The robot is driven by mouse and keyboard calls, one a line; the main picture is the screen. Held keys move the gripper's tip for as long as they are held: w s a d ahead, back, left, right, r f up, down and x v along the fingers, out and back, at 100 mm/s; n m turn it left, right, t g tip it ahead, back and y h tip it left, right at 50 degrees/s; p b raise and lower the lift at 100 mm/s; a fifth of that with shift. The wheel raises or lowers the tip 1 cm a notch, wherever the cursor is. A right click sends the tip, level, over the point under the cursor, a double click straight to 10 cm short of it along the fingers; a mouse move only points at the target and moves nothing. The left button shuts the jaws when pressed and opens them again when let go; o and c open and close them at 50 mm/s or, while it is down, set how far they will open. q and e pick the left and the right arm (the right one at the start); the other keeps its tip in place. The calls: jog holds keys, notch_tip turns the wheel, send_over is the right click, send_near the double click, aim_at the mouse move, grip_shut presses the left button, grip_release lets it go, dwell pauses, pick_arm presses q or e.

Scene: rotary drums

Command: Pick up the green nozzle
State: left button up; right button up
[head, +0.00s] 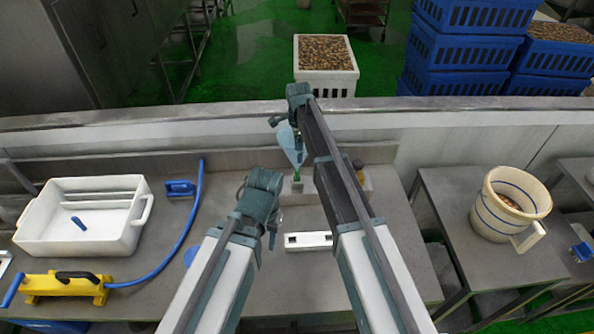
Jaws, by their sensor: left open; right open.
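A small green piece that looks like the green nozzle (297,177) stands at the back of the grey worktop, in or just behind a pale holder. It is small and partly hidden by a light blue pointed thing above it and by my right arm. My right gripper (277,122) is open above and behind it, near the top of the light blue thing (291,148). I cannot tell whether they touch. My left gripper (272,237) is open and empty over the worktop, in front of the green piece and a little left.
A white tub (45,240) with a small blue item stands at left. A yellow tool (62,287) with a blue hose (185,235) lies before it. A white slotted block (308,241) lies between my arms. A cream jug (485,222) stands on the right table.

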aim_at(297, 170)
jog(key=shift+m, duration=0.5)
jog(key=f+b, duration=0.2)
jog(key=b, duration=0.1)
jog(key=w+f+b, duration=0.1)
jog(key=f+b, duration=0.1)
jog(key=f, duration=0.1)
jog(key=f+b, duration=0.3)
jog(key=shift+w+f+b, duration=0.15)
jog(key=shift+b, duration=0.2)
jog(key=f+b, duration=0.5)
jog(key=shift+w+a+f, duration=0.15)
jog(key=shift+w+a, duration=0.05)
jog(key=shift+w, duration=0.2)
grip_shut()
